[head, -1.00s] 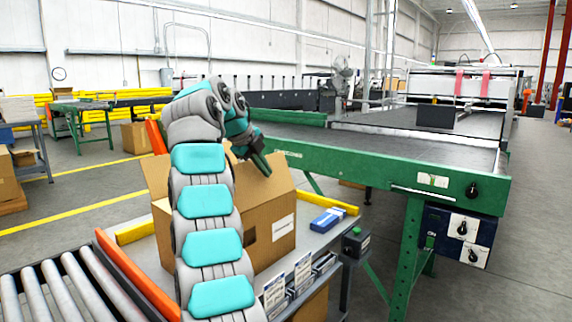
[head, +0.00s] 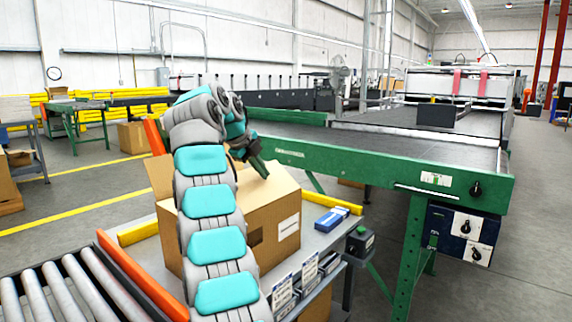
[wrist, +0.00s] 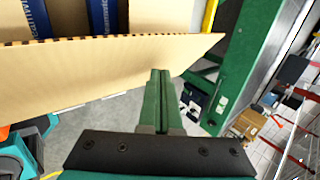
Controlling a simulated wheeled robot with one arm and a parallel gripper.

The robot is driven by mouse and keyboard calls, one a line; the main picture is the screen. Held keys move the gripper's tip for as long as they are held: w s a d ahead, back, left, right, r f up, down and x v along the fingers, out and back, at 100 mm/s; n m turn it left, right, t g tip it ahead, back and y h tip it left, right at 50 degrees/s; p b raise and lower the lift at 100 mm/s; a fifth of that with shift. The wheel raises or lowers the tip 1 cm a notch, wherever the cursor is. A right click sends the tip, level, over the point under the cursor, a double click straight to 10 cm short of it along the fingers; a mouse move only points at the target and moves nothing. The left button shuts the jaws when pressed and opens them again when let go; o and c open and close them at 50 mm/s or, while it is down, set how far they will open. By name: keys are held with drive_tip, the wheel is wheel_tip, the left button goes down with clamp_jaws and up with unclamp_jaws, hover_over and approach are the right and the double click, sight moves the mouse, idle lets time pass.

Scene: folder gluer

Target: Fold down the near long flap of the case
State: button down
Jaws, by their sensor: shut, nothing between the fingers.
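The case is an open brown cardboard box (head: 272,228) with a white label, on the bench behind my arm in the head view. My gripper (head: 263,172) is shut and empty, pointing down at the top of the case. In the wrist view, a long cardboard flap (wrist: 80,75) with a corrugated edge crosses the upper half. My closed green fingers (wrist: 160,74) overlap this flap on its outer side; I cannot tell whether they touch it. Blue-marked packs (wrist: 103,16) show inside the case beyond the edge. My arm hides much of the near side in the head view.
A green-framed conveyor (head: 390,173) stands behind and right of the case. Rollers (head: 60,285) with an orange rail lie at the front left.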

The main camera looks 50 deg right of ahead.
sight(251, 174)
idle(0.3)
drive_tip(key=shift+w+f, duration=0.8)
drive_tip(key=shift+w, duration=0.15)
drive_tip(key=shift+w+a+f, duration=0.1)
drive_tip(key=shift+w+f, duration=0.6)
drive_tip(key=shift+f, duration=0.3)
